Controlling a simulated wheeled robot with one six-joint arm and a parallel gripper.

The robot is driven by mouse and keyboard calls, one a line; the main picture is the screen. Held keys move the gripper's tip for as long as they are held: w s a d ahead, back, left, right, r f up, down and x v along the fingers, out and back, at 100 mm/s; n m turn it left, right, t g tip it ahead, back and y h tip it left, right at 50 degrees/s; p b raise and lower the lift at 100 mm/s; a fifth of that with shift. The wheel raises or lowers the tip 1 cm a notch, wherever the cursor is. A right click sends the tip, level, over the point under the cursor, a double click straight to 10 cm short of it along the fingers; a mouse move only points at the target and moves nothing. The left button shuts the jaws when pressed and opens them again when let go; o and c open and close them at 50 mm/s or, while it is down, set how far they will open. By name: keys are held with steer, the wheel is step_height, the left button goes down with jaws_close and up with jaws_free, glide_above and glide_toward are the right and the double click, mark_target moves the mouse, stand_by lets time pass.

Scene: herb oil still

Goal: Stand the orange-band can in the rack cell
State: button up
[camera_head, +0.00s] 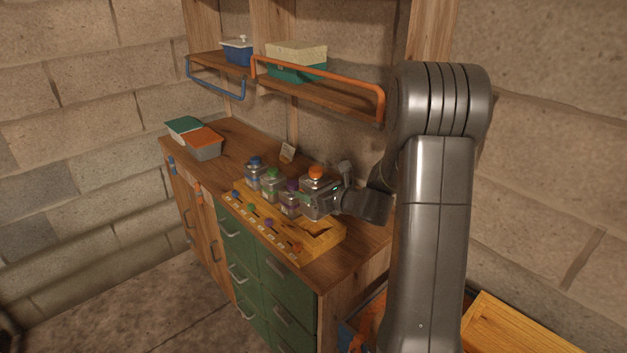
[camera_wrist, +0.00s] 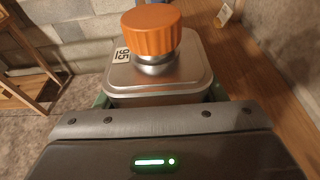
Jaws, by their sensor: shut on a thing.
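The orange-capped metal can (camera_head: 315,181) is held by my gripper (camera_head: 318,205), upright, above the right part of the yellow wooden rack (camera_head: 330,237). In the wrist view the can (camera_wrist: 160,77) shows its orange cap and a label reading 95; its band is hidden. My gripper is shut on this can. The rack stands on the wooden counter. To the left of the held can, cans with purple (camera_head: 290,198), green (camera_head: 271,181) and blue (camera_head: 254,171) caps stand in a row in the rack. An open space shows at the rack's right end, below the held can.
Containers with green (camera_head: 184,125) and orange (camera_head: 203,137) lids sit at the counter's far left. A shelf with an orange rail (camera_head: 320,77) and a blue rail (camera_head: 214,84) hangs above. A small tag (camera_head: 288,151) stands behind the cans. The counter's front right (camera_head: 352,262) is clear.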

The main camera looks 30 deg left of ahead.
mark_target(314, 214)
steer(key=shift+f+b, duration=1.55)
steer(key=shift+f, duration=0.7)
steer(key=shift+f+b, duration=1.95)
steer(key=shift+f+b, duration=0.2)
steer(key=shift+b, duration=0.1)
steer(key=o, duration=1.5)
steer(key=shift+o, duration=0.5)
steer(key=shift+f, duration=0.1)
steer(key=shift+d, duration=0.1)
steer(key=b+v, duration=0.1)
steer(key=v, duration=1.2)
steer(key=shift+d+r, duration=0.2)
steer(key=shift+d, duration=0.1)
